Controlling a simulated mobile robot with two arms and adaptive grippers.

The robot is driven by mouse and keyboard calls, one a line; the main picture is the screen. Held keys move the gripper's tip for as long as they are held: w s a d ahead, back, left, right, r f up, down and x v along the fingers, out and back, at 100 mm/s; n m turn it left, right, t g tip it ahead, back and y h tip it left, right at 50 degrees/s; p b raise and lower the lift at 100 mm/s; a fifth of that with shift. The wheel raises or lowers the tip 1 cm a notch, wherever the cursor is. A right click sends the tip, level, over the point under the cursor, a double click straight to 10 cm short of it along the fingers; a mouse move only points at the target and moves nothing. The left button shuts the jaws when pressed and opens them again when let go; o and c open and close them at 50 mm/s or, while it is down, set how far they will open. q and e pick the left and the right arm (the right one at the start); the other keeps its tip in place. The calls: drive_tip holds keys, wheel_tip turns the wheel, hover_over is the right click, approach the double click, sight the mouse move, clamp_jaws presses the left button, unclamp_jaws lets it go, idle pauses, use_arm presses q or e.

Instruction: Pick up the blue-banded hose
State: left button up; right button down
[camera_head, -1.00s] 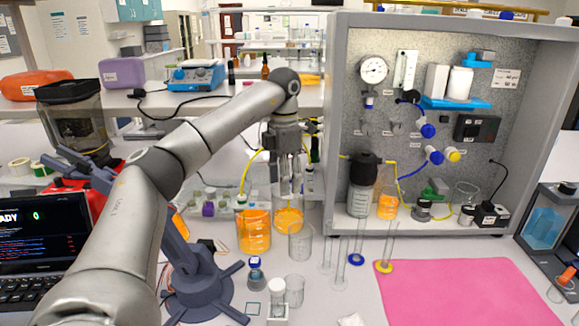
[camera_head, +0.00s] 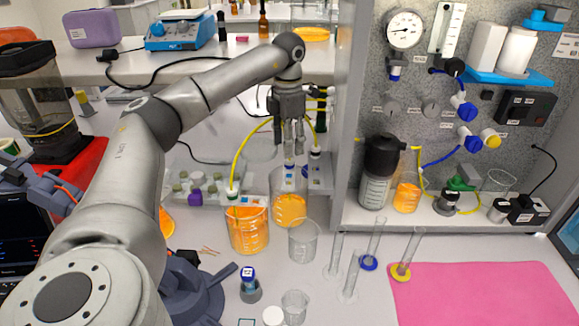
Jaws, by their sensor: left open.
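My left gripper (camera_head: 292,150) points down above the tall beaker of orange liquid (camera_head: 289,210), with its fingers apart and nothing visible between them. A yellow hose (camera_head: 240,150) arcs from a white fitting (camera_head: 232,193) at the front orange beaker (camera_head: 247,240) up behind the gripper. My right gripper is out of view.
The grey rig cabinet (camera_head: 346,130) stands close on the right. An empty glass beaker (camera_head: 304,241) and several slim cylinders stand in front. A pink mat (camera_head: 480,295) lies clear at the lower right.

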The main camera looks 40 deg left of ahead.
sight(290, 159)
use_arm(q)
drive_tip(key=shift+w+f, duration=0.1)
drive_tip(key=shift+f, duration=0.6)
drive_tip(key=f, duration=0.1)
drive_tip(key=f+p, duration=0.1)
drive_tip(key=f, duration=0.1)
drive_tip(key=f+p, duration=0.1)
drive_tip(key=shift+s+d+f, duration=0.15)
drive_tip(key=shift+s+d, duration=0.05)
drive_tip(key=shift+d, duration=0.1)
drive_tip(key=shift+w+a+f, duration=0.1)
drive_tip(key=shift+f, duration=0.1)
drive_tip(key=c, duration=0.7)
drive_tip(key=shift+c, duration=1.1)
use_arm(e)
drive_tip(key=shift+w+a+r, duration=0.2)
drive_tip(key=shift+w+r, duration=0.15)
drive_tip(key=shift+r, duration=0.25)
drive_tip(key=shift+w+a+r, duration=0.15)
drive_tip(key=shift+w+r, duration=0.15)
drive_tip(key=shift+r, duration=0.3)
